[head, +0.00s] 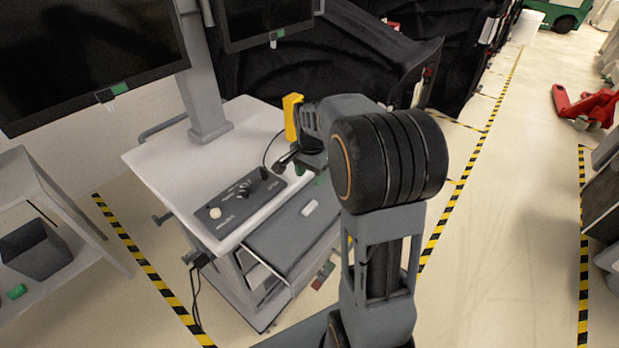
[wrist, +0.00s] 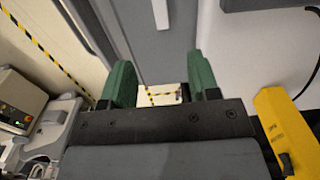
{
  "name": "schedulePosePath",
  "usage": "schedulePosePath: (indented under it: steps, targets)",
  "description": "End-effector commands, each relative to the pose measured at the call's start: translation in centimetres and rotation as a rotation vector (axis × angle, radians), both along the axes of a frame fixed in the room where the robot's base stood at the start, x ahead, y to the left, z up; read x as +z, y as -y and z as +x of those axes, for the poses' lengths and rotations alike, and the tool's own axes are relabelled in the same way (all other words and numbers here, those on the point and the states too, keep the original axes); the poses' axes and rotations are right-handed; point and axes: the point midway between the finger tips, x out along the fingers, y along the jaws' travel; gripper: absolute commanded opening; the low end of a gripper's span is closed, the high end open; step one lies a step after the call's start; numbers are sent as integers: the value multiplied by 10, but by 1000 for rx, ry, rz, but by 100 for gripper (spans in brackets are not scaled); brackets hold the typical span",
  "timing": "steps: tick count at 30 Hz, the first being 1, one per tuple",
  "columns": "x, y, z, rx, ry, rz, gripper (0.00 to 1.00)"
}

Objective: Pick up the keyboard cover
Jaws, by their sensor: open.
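The keyboard cover appears to be the grey flat panel (head: 283,232) sloping at the front of the cart, with a small white handle-like piece (head: 310,207) on it. In the wrist view a grey panel (wrist: 135,35) with a white piece (wrist: 161,14) lies beyond the fingers; I take it for the same cover. My gripper (head: 308,174) is over the cart's right side, near the cover's upper end. In the wrist view its two green fingers (wrist: 161,82) are wide apart with nothing held between them. My arm hides part of the cover's right side.
The white cart top (head: 165,165) carries a dark control panel (head: 240,197) with a joystick and a grey monitor post (head: 200,95). A yellow item (wrist: 280,125) is beside my gripper. Black covered equipment (head: 340,60) stands behind.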

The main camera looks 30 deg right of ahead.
Motion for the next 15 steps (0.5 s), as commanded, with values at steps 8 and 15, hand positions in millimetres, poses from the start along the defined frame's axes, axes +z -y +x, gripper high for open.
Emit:
schedulePosePath:
  steps: [8, 15]
  targets:
    - [-37, 1, 3, -30, -13, 3, 55]
    - [-82, 1, 3, -26, -12, 3, 55]
